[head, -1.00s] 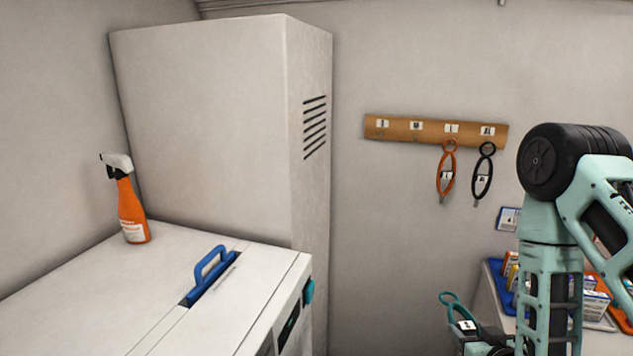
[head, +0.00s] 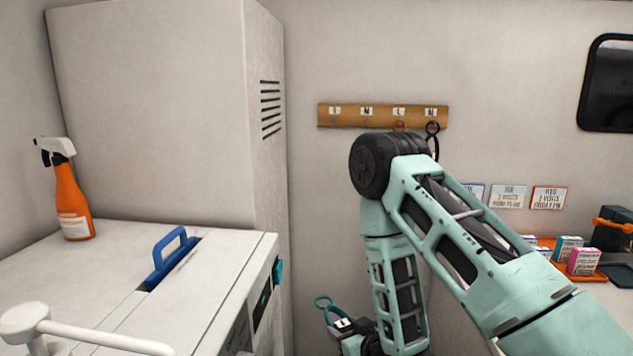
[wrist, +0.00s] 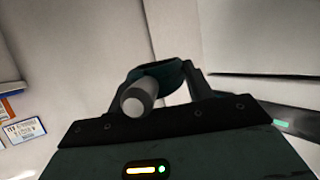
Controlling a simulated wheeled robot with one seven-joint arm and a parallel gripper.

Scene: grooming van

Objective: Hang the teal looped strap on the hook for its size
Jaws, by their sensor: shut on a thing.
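My gripper (head: 345,332) is shut on the teal looped strap (head: 324,303) low in the head view, below the left end of the hook board. The strap's loop sticks up above the jaws; its tag (head: 343,324) is too small to read. In the wrist view the teal loop (wrist: 172,72) sits between the fingers, with a grey cylindrical end (wrist: 138,98) toward the camera. The wooden hook board (head: 350,115) is on the wall, labelled S, M, L and XL. Nothing hangs under S and M.
A tall white cabinet (head: 150,110) stands left of the board. A white counter unit (head: 110,285) with a blue handle (head: 168,255) and an orange spray bottle (head: 72,205) is in front. Small boxes (head: 568,248) stand at right. My arm hides the hanging straps' lower parts.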

